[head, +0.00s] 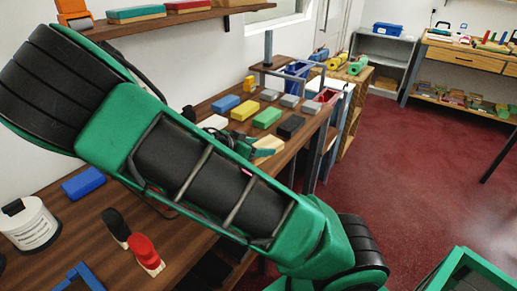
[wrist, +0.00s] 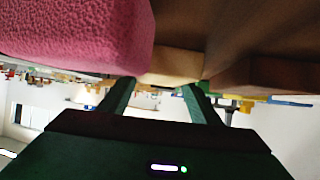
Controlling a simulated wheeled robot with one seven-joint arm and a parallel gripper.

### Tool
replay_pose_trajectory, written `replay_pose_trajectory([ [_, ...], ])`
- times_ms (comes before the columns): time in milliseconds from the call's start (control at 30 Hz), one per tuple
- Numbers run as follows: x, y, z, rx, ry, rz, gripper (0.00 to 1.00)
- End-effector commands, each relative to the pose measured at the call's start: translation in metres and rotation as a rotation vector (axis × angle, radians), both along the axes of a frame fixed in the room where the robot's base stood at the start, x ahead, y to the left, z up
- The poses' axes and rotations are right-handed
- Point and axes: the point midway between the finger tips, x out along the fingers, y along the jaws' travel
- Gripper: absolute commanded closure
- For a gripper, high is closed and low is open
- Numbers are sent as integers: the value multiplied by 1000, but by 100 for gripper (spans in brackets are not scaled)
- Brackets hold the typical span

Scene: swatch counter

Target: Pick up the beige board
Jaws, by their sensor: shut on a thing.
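The beige board (head: 268,146) lies at the front edge of the wooden counter (head: 190,240) in the head view, partly hidden by my gripper and arm. In the wrist view the beige board (wrist: 170,66) sits between the tips of my two green fingers. My gripper (wrist: 158,88) is shut on it. In the head view my gripper (head: 248,147) reaches the board from the left, and its fingertips are hard to make out. I cannot tell whether the board is clear of the counter.
A pink textured block (wrist: 75,28) is close beside my gripper in the wrist view. Black (head: 291,127), green (head: 267,118), yellow (head: 244,110) and blue (head: 225,103) blocks lie behind the board. Open red floor is right.

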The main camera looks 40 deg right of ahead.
Motion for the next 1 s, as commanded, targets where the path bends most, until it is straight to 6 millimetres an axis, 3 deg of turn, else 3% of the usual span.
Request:
replay_pose_trajectory([
  [233,1,0,16,3,-3,0,69],
  [400,0,2,42,5,-5,2,69],
  [700,-55,32,76,4,-1,6,69],
  [1000,-89,51,100,2,0,5,69],
])
